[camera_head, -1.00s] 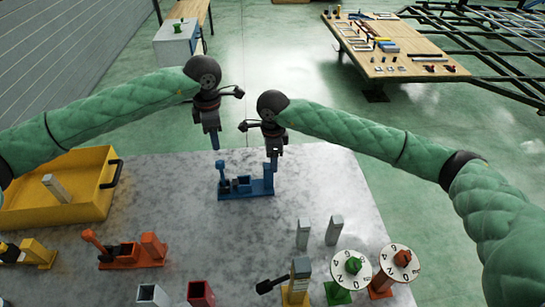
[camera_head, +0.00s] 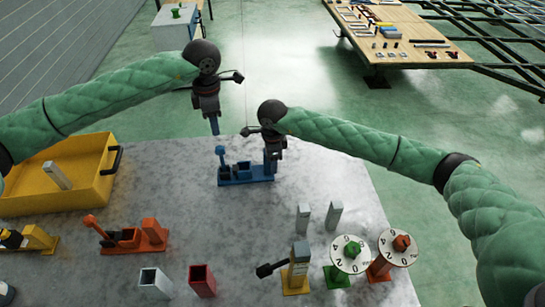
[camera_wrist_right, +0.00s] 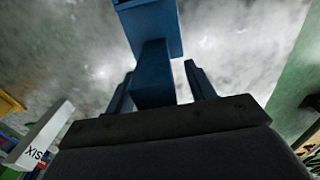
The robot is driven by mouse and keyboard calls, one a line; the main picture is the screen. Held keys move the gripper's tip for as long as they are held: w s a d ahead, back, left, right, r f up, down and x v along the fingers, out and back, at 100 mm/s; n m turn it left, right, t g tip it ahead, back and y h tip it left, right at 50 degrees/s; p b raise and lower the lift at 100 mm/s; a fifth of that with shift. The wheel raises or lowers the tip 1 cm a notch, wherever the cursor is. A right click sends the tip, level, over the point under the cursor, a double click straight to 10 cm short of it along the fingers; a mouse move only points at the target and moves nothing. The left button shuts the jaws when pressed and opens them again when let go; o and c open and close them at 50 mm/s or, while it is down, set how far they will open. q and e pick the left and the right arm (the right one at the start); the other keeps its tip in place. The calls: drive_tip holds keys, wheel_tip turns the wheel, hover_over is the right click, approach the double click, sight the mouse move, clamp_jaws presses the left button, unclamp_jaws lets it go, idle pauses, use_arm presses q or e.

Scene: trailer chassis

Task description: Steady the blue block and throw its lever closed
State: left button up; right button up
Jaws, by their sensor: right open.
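The blue block (camera_head: 240,174) stands near the far edge of the grey table, its blue lever (camera_head: 221,155) upright at the left end. My right gripper (camera_head: 271,168) is low at the block's right end. In the right wrist view, the blue fingers of my right gripper (camera_wrist_right: 160,85) are apart, with part of the blue block (camera_wrist_right: 153,60) between them. Small gaps show beside it, and the lever cannot be made out there. My left gripper (camera_head: 215,128) hangs pointing down above and slightly left of the lever, apart from it. Its finger gap cannot be made out.
A yellow tray (camera_head: 95,190) with a grey block (camera_head: 57,176) is at left. An orange lever block (camera_head: 130,238) stands nearer.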

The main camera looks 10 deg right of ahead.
clamp_jaws()
use_arm(q)
drive_tip(key=shift+s+f, duration=0.1)
drive_tip(key=shift+f, duration=0.05)
drive_tip(key=c, duration=0.5)
drive_tip(key=shift+s+d+f, duration=0.15)
drive_tip(key=shift+f, duration=0.15)
clamp_jaws()
drive_tip(key=s+d+r+n+t, duration=0.1)
drive_tip(key=s+d+n, duration=0.1)
drive_tip(key=n, duration=1.1)
drive_tip(key=s+d+r+n+t, duration=0.1)
drive_tip(key=s+d+n, duration=0.2)
drive_tip(key=n, duration=0.9)
drive_tip(key=shift+s+d+n+y, duration=0.35)
drive_tip(key=shift+s+n+y, duration=0.05)
drive_tip(key=shift+s, duration=0.4)
